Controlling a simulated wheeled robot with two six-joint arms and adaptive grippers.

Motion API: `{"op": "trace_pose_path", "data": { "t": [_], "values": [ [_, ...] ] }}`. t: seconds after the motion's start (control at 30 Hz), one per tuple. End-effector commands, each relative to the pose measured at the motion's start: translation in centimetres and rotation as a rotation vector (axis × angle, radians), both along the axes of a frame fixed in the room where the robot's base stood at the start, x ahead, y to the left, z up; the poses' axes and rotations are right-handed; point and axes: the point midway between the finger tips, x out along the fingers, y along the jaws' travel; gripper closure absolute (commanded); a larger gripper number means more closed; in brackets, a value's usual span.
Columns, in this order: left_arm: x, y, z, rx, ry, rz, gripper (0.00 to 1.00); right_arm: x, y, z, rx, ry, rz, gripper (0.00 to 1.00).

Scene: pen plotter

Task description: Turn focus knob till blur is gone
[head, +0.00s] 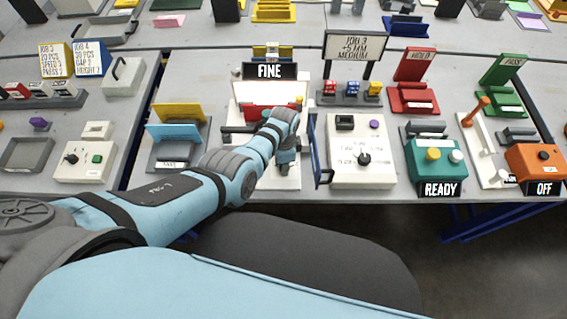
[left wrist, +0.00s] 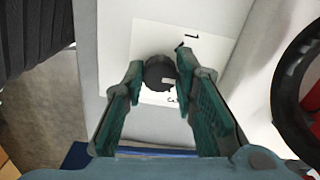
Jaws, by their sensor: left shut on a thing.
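My left arm reaches in from the left, and its gripper (head: 286,162) points down at the front of a white machine (head: 262,180) under a black FINE sign (head: 269,71). In the left wrist view, a dark round knob (left wrist: 157,78) sits on a white plate with printed digits (left wrist: 150,35). The left gripper (left wrist: 160,68) has a finger on each side of the knob and is shut on it. In the head view the knob is hidden by the gripper. My right gripper is not in view. No blurred picture can be made out.
A white control box (head: 361,155) with a black knob stands to the right. A yellow and blue stand (head: 176,130) is close on the left. A green READY box (head: 436,163) is further right.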

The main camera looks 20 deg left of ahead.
Motion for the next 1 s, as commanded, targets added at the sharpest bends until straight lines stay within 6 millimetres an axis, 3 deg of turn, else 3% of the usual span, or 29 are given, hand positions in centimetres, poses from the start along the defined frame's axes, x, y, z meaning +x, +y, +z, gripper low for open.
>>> {"op": "trace_pose_path", "data": {
  "t": [0.03,0.07,0.17,0.5,0.67,1.0],
  "values": [
    [0.2,-0.1,0.1,-0.001,-0.006,0.000,1.00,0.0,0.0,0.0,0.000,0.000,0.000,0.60],
    [0.2,-0.1,0.1,-0.001,-0.006,0.000,0.71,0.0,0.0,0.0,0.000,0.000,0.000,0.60],
    [0.2,-0.1,0.1,-0.001,-0.005,0.001,0.55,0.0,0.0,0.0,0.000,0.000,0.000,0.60],
    [0.1,0.0,0.2,-0.001,-0.003,0.001,0.54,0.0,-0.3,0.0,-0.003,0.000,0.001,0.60],
    [0.1,-0.1,1.6,-0.002,-0.005,0.002,0.54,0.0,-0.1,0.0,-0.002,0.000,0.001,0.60],
    [0.1,-0.1,10.3,-0.002,-0.005,0.001,0.54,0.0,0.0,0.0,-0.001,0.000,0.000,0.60]
  ]
}}
